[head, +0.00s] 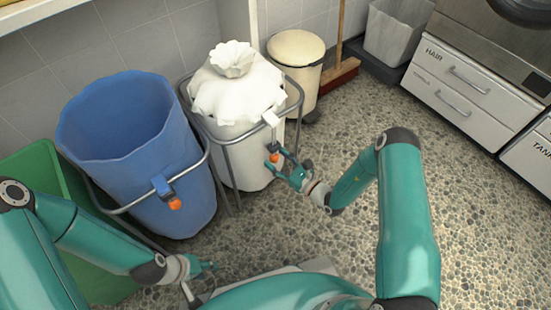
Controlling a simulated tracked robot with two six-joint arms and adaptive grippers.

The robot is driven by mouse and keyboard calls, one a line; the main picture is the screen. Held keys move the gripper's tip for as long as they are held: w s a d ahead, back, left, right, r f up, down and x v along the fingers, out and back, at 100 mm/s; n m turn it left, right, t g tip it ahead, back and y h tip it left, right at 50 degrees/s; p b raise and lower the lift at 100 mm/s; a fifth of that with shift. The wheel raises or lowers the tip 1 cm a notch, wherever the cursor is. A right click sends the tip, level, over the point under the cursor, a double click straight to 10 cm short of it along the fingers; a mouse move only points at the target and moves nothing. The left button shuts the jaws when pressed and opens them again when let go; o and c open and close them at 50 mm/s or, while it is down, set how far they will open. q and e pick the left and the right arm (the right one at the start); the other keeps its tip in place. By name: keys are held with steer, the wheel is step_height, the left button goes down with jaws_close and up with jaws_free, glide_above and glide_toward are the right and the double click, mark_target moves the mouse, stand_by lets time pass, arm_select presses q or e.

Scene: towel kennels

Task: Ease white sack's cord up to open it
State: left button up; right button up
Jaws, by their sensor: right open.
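The white sack (240,97) hangs in a grey metal frame (226,150). Its top is gathered shut into a ruffled tuft above a bunched neck. A white tab (271,118) sits at its front right rim, and below it hangs a dark cord end with an orange bead (274,157). My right gripper (277,162) is open, its fingers spread close around the bead; whether they touch it I cannot tell. My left gripper (208,266) is low in front of the blue sack, apart from the white sack; its finger opening is unclear.
An open blue sack (125,130) with its own orange bead (174,204) stands left of the white one. A green bin (35,180) is further left. A cream lidded bin (296,60), broom (338,70) and drawers (465,90) stand behind and right. Pebbled floor at right is clear.

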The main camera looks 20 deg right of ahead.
steer(key=shift+x, duration=0.8)
jaws_close()
